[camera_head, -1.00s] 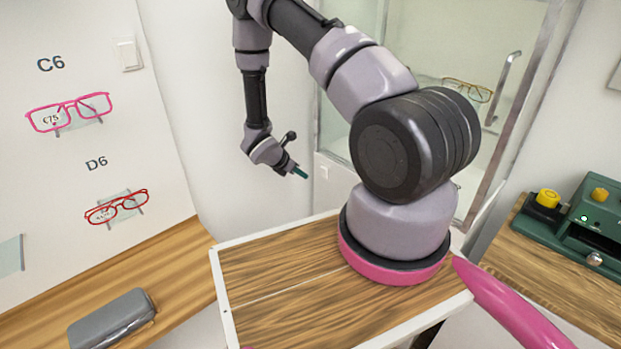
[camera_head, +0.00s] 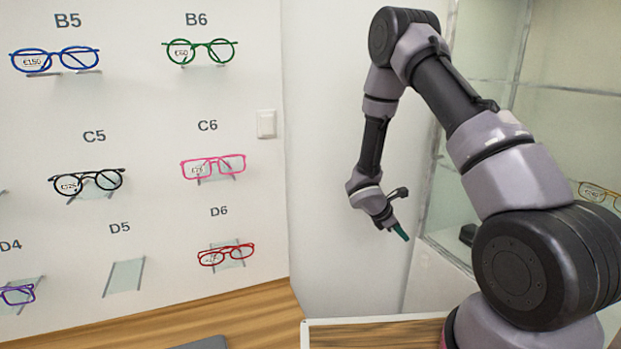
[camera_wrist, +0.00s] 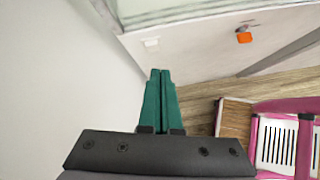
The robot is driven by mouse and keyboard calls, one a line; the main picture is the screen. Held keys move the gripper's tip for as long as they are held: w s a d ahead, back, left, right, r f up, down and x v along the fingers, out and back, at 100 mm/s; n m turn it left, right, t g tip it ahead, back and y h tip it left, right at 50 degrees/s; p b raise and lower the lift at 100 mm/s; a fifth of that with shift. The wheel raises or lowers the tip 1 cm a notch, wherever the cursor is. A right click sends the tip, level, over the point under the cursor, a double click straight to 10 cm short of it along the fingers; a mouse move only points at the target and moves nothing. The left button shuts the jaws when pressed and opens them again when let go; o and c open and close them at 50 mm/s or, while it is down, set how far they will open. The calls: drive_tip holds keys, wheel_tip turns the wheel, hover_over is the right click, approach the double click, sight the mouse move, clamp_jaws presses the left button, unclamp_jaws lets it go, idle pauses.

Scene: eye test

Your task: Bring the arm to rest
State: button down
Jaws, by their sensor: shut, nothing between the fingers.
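My gripper (camera_head: 403,234) hangs at the end of my arm, at the right of the head view, pointing down and to the right in front of the white wall. In the wrist view my gripper (camera_wrist: 160,74) shows two green fingers pressed together with nothing between them. My arm is raised at the shoulder and bent at the elbow, with its forearm hanging down. The gripper touches nothing that I can see.
A wall display at left holds several glasses, among them pink glasses (camera_head: 213,167) and red glasses (camera_head: 226,254); the D5 holder (camera_head: 125,277) is empty. A wooden counter (camera_head: 255,316) runs below. A glass cabinet (camera_head: 470,120) stands behind my arm. An orange object (camera_wrist: 244,38) shows in the wrist view.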

drive_tip(key=s+r+m+y, duration=0.15)
drive_tip(key=r+m, duration=0.25)
drive_tip(key=r, duration=0.4)
drive_tip(key=s+d+r+m, duration=0.1)
drive_tip(key=s+r+m, duration=0.25)
drive_tip(key=r, duration=0.45)
drive_tip(key=s+r+m+y, duration=0.15)
drive_tip(key=r+m, duration=0.25)
drive_tip(key=r, duration=0.4)
drive_tip(key=s+a+r+m+t+y, duration=0.2)
drive_tip(key=s+a+r+m+y, duration=0.1)
drive_tip(key=s+r, duration=0.6)
drive_tip(key=s+a+r+m+t+y, duration=0.2)
drive_tip(key=s+a+r+m+y, duration=0.2)
drive_tip(key=s+r+m, duration=0.4)
wheel_tip(320, 180, up, 2)
drive_tip(key=shift+s+a+t, duration=0.4)
drive_tip(key=shift+s+a, duration=0.2)
drive_tip(key=shift+s, duration=0.15)
